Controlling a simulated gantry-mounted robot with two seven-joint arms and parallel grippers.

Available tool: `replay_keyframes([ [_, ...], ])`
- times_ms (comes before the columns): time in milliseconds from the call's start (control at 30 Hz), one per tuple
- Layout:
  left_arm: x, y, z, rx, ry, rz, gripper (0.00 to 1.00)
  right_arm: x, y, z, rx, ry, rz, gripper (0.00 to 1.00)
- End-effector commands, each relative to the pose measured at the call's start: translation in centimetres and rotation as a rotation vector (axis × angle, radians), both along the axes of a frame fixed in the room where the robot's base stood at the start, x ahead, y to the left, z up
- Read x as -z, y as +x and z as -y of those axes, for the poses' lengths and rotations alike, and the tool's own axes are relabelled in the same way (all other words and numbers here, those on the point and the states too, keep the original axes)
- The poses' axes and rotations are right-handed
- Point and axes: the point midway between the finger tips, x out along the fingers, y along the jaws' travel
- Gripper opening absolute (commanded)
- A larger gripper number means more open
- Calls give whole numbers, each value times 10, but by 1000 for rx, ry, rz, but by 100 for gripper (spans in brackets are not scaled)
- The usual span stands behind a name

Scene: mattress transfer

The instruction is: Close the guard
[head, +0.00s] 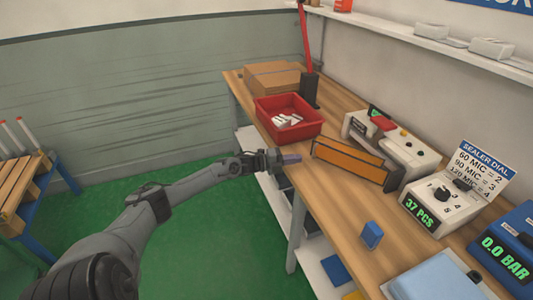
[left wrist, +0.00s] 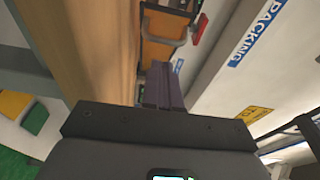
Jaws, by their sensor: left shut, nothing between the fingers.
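The guard, an orange panel in a dark frame (head: 348,159), stands tilted along the front of a white machine (head: 393,147) on the wooden bench. In the left wrist view its orange panel (left wrist: 163,24) shows beyond the fingers, with a grey handle-like bar across it. My left gripper (head: 291,158) is at the bench's front edge, just left of the guard. Its purple fingers (left wrist: 163,85) are shut with nothing between them. In the head view they look apart from the guard; the exact gap is hard to judge. My right gripper is not in view.
A red bin (head: 288,119) with white pieces stands left of the guard, before cardboard (head: 272,76). A white dial box (head: 443,203) and blue pressure unit (head: 508,247) stand to the right. A small blue block (head: 371,235) lies near the front edge. Bench before the guard is clear.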

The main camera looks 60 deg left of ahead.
Motion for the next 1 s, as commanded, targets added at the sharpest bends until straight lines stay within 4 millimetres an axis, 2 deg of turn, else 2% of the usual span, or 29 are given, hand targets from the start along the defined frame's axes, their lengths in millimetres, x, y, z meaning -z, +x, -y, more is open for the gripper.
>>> replay_keyframes([
  [100, 0, -21, -13, -3, 4, -6, 0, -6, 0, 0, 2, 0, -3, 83],
  [300, -1, -50, -30, -3, 1, -5, 0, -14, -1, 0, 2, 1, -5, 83],
  [600, 0, -75, -46, -6, 20, 1, 0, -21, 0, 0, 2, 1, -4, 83],
  [700, 3, -75, -55, -47, 86, -7, 0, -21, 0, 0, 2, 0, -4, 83],
  [800, -1, -65, -57, -103, 183, -2, 0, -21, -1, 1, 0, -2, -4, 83],
  [867, -3, -56, -50, -147, 231, 9, 0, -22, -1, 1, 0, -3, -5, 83],
  [1000, -9, -46, -19, -281, 273, 26, 0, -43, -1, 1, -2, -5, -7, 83],
])
